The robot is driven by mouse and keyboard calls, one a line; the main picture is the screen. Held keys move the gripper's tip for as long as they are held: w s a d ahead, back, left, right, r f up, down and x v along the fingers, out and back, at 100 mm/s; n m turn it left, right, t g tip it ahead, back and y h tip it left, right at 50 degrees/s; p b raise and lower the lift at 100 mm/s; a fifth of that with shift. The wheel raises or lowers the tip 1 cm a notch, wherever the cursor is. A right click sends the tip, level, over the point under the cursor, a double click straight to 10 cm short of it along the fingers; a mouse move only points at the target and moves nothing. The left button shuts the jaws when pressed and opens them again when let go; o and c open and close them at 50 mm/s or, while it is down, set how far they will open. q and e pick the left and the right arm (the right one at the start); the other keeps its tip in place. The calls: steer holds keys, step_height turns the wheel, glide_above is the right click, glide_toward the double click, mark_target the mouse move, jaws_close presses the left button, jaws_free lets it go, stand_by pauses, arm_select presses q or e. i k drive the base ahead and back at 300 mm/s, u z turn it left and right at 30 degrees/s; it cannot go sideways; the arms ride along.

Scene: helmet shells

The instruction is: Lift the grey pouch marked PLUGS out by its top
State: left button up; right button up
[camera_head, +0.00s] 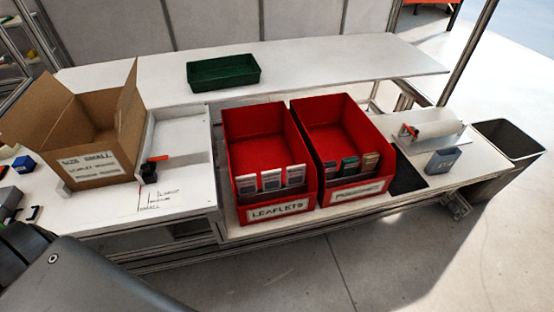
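The right red bin (352,192) holds three small upright pouches in its front compartment. The leftmost is a grey pouch (330,170); its print is too small to read, so I cannot confirm the word PLUGS. Neither of my grippers is in view. A dark part of my own arm fills the lower left corner.
The left red bin (277,211), labelled LEAFLETS, holds three pale cards. An open cardboard box (97,172) stands left, a green tray (223,84) behind. A blue-grey box (442,160) and white roll (433,131) lie right, near a grey waste bin (509,139).

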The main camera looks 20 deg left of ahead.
mark_target(331, 165)
steer(key=u, duration=0.35)
steer(key=i, duration=0.15)
steer(key=u, duration=3.6)
steer(key=k, duration=2.55)
steer(key=z, duration=0.9)
